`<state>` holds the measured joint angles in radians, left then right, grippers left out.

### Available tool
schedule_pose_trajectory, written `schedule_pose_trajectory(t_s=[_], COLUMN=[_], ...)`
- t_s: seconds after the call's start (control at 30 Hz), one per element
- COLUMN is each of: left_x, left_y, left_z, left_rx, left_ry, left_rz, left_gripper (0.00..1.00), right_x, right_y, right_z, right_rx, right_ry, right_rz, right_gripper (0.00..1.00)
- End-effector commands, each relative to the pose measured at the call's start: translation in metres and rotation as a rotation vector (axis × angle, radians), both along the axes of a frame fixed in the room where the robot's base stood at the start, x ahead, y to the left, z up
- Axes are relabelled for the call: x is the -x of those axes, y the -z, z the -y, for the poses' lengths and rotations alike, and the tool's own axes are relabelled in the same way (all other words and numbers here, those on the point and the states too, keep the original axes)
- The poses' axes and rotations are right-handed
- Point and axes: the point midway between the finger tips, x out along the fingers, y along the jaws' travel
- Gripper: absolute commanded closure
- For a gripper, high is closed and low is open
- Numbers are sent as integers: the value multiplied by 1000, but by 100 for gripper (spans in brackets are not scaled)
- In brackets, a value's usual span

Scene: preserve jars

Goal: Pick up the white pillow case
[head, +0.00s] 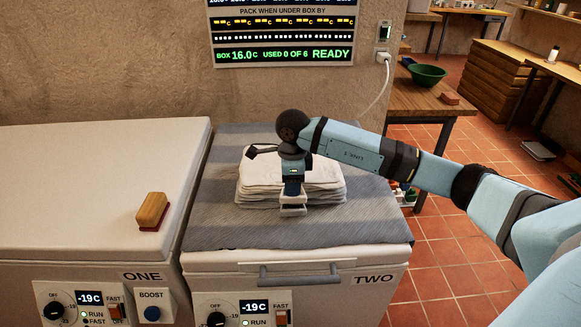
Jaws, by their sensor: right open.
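A stack of folded white cloth (323,180), which looks like the pillow cases, lies on the grey cloth over freezer TWO. I cannot tell the single pieces apart for certain. My right gripper (293,209) points down at the front edge of the stack, near its middle. It is open, and I see nothing held between its fingers. I cannot tell whether the fingers touch the cloth. My right arm and wrist cover part of the stack's top and back. My left gripper is not in view.
The grey cloth (225,215) covers the lid of freezer TWO (330,285). Freezer ONE (80,180) stands at left with a wooden brush (152,210) on its lid. A sign (283,54) hangs on the wall behind. A wooden table (430,97) with a green bowl (427,75) stands back right.

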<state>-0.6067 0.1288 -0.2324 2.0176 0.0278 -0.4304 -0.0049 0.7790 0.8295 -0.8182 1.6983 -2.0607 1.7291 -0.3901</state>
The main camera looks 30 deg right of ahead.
Motion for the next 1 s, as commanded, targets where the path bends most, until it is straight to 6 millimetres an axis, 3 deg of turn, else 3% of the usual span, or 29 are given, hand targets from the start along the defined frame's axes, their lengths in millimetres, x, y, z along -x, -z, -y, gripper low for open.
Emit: schedule_pose_trajectory(t_s=[0.37, 0.6, 0.63, 0.8, 1.0], left_x=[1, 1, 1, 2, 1], left_y=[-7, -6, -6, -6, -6], left_z=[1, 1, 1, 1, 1], left_rx=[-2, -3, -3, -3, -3], left_ry=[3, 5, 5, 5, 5], left_rz=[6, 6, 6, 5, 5], left_gripper=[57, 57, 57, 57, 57], right_x=[1, 0, 0, 0, 0], right_y=[46, 51, 51, 51, 50], right_z=[3, 3, 3, 3, 3], right_rx=[-1, 0, 0, 0, 0], right_ry=[1, 0, 0, 0, 0], right_rz=[-2, 0, 0, 0, 1], right_gripper=[57, 57, 60, 99, 100])
